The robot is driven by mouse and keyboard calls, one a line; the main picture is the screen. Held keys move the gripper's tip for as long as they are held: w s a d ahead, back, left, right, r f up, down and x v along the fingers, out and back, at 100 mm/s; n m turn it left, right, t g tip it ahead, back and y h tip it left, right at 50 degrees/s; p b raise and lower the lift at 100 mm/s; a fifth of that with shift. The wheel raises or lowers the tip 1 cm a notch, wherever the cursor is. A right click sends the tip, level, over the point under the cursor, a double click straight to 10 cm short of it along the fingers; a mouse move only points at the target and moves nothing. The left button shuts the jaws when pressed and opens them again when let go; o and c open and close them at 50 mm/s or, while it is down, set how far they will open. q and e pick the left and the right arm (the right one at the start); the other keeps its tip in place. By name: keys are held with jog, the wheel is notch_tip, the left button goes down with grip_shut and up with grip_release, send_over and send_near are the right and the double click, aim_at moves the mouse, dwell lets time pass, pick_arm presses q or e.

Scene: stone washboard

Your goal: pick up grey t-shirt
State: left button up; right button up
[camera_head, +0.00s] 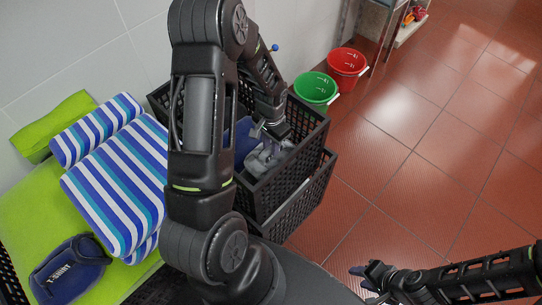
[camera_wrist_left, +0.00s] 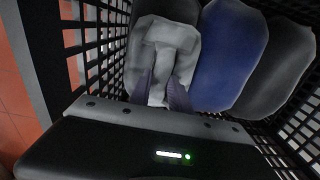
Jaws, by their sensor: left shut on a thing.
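The grey t-shirt (camera_head: 266,160) is a bundled cloth inside the black crate (camera_head: 300,178). It also shows in the left wrist view (camera_wrist_left: 166,42), at the centre, with a fold between the fingers. My left gripper (camera_wrist_left: 160,88) reaches down into the crate and is shut on the grey t-shirt. In the head view the left gripper (camera_head: 264,134) is partly hidden by its own arm. My right gripper (camera_head: 366,276) is at the lower right over the floor, away from the crate; its finger gap is unclear.
A blue cloth (camera_wrist_left: 228,55) and a dark cloth (camera_wrist_left: 278,70) lie beside the shirt in the crate. A green bucket (camera_head: 315,90) and red bucket (camera_head: 347,64) stand behind. Striped towels (camera_head: 115,195) and a navy bundle (camera_head: 68,272) lie left. The tiled floor right is clear.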

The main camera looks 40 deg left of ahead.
pick_arm(q)
grip_shut()
dwell(0.8)
notch_tip(320, 180, up, 10)
jog(key=p, duration=0.1)
dwell(0.5)
dwell(0.8)
